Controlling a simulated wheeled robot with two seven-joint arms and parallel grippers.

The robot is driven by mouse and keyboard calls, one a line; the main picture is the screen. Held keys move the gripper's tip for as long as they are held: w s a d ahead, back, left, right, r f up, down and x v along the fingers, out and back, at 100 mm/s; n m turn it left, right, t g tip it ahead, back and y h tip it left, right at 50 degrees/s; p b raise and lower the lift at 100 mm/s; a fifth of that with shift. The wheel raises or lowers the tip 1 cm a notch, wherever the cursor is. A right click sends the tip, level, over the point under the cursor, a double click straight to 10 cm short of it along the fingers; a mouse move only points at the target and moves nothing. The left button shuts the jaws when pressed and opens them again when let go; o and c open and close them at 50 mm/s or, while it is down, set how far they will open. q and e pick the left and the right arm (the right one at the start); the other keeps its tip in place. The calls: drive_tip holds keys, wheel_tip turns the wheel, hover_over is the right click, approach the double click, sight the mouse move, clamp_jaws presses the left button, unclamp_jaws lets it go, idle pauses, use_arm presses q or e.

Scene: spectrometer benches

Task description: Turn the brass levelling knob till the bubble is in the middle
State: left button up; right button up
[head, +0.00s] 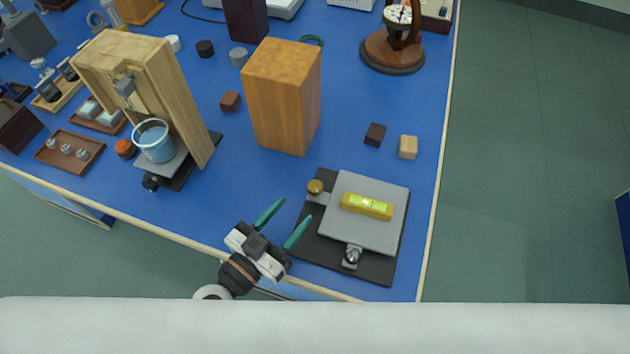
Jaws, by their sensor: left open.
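The brass levelling knob (315,187) is at the back left corner of a grey levelling plate (355,227), which sits on a dark base (318,248) near the table's front right. A yellow spirit level (367,206) lies on the plate. Its green vial shows, but the bubble is too small to place for certain. A silver knob (352,256) is at the plate's front edge. My left gripper (284,223) is open and empty, to the left of the base and short of the brass knob, its teal fingers pointing up and right. My right gripper is not in view.
A tall wooden block (282,98) stands behind the knob. Small dark (375,134) and light (408,147) cubes lie behind the plate. The blue table's right edge is close to the plate.

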sight(316, 186)
use_arm(q)
drive_tip(key=p+x, duration=0.1)
drive_tip(key=x, duration=0.7)
drive_tip(key=shift+w+d, duration=0.15)
drive_tip(key=shift+w, duration=0.05)
drive_tip(key=c, duration=1)
drive_tip(key=shift+o, duration=0.2)
drive_tip(key=shift+r+n+y+p, duration=0.15)
drive_tip(key=shift+n+y+p, duration=0.2)
drive_tip(key=shift+p, duration=0.3)
drive_tip(key=n+t+y+p, duration=0.2)
drive_tip(key=y+p, duration=0.1)
drive_tip(key=p, duration=0.1)
drive_tip(key=shift+r+y, duration=0.1)
drive_tip(key=shift+y, duration=0.15)
drive_tip(key=shift+d+n+t+y+p, duration=0.1)
drive_tip(key=shift+n+t+y+p, duration=0.3)
drive_tip(key=shift+n+y+p, duration=0.45)
drive_tip(key=shift+f+n+y+p, duration=0.25)
drive_tip(key=shift+n+y+p, duration=0.45)
drive_tip(key=shift+y, duration=0.55)
drive_tip(key=shift+t+y, duration=0.3)
